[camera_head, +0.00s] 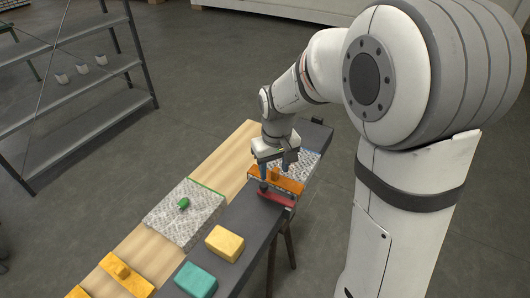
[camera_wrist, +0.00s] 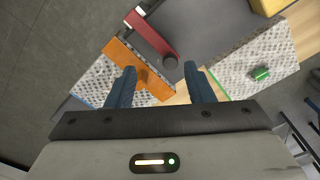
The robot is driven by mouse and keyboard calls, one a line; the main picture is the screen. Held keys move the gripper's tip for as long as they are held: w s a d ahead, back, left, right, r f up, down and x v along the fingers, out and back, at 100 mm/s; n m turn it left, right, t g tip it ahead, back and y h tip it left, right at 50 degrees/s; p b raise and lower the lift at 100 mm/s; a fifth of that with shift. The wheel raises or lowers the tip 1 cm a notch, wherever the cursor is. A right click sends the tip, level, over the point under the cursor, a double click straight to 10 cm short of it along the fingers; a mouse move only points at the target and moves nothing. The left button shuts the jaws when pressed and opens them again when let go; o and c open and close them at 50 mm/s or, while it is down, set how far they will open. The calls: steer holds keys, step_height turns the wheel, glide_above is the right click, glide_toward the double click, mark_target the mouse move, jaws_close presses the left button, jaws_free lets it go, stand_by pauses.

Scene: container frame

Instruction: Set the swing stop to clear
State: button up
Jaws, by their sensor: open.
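A red bar (camera_head: 279,199) with a dark round knob at one end lies on the dark rail, beside an orange strip; it looks like the swing stop. In the wrist view the red bar (camera_wrist: 150,32) runs roughly along the orange strip (camera_wrist: 122,52), its knob (camera_wrist: 170,62) at the lower end. The orange strip (camera_head: 291,186) edges a grey textured panel and has a small orange knob. My gripper (camera_head: 276,168) is open above this strip. In the wrist view my gripper (camera_wrist: 160,72) has its fingers apart, the orange knob and red bar's knob showing between them.
A second textured panel (camera_head: 165,221) with a green handle lies farther left on the wooden board (camera_head: 226,160). A yellow block (camera_head: 225,243) and a teal block (camera_head: 196,280) sit on the dark rail. A grey shelf (camera_head: 75,95) stands at left.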

mark_target(264, 185)
steer(key=w+a, duration=0.1)
steer(key=w+a+f+p, duration=0.1)
steer(key=shift+w+a+n, duration=0.2)
steer(key=shift+w+n, duration=0.2)
steer(key=shift+w+a+f+p, duration=0.1)
steer(key=shift+f+p, duration=0.15)
steer(key=shift+p, duration=0.05)
step_height(264, 185, down, 8)
steer(key=shift+r+p, duration=0.1)
steer(key=shift+p, duration=0.6)
steer(key=shift+c, duration=0.2)
jaws_close()
